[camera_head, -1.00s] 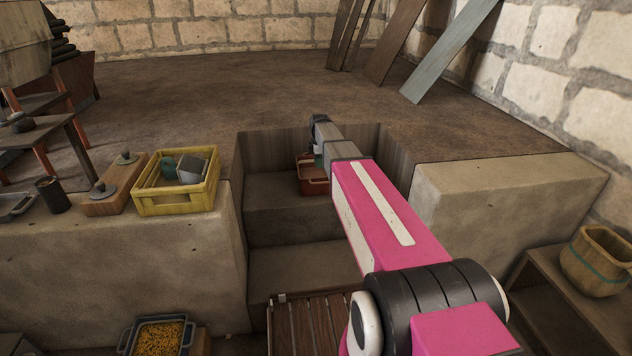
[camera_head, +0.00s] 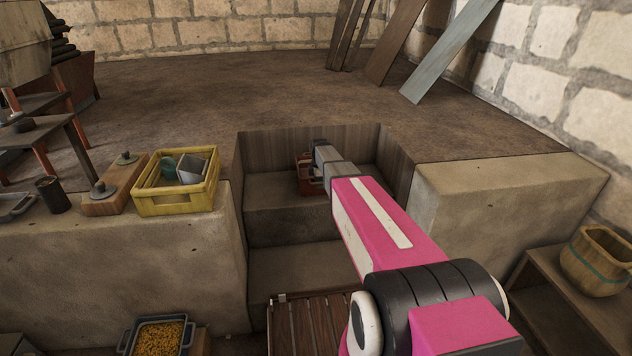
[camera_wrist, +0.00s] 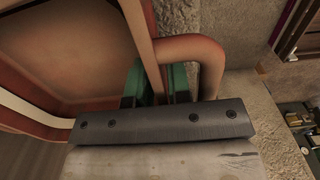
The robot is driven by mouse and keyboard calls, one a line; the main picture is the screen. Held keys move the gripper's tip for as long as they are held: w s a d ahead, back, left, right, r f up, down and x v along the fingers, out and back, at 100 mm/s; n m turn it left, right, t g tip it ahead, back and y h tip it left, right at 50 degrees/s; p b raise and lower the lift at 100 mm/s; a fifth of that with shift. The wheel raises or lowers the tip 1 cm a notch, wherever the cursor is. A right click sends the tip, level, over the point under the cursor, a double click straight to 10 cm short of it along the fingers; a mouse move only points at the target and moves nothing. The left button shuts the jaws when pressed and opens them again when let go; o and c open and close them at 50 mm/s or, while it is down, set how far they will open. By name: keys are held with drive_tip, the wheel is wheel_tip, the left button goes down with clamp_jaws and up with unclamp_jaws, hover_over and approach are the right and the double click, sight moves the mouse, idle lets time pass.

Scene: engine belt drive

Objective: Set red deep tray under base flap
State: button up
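The red deep tray (camera_head: 304,178) sits on an upper step in the recess, partly hidden by my arm in the head view. In the wrist view, its reddish wall and rim (camera_wrist: 137,25) and a rounded handle (camera_wrist: 195,45) fill the left and middle. My gripper (camera_wrist: 155,85) is down at the tray, with one green finger on the inner side of the wall and the other on the handle side. The wall runs between the fingers; whether they press on it is unclear. A slatted wooden panel (camera_head: 310,322) lies low in front; I cannot tell if it is the base flap.
A yellow crate (camera_head: 180,205) with items, a wooden block (camera_head: 112,185) and a dark cup (camera_head: 52,195) stand on the left ledge. A bin of yellow bits (camera_head: 158,338) is low at left. A basket (camera_head: 597,262) is at right. Stone walls flank the stepped recess.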

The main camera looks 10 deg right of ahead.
clamp_jaws()
drive_tip(key=shift+s, duration=0.1)
idle(1.2)
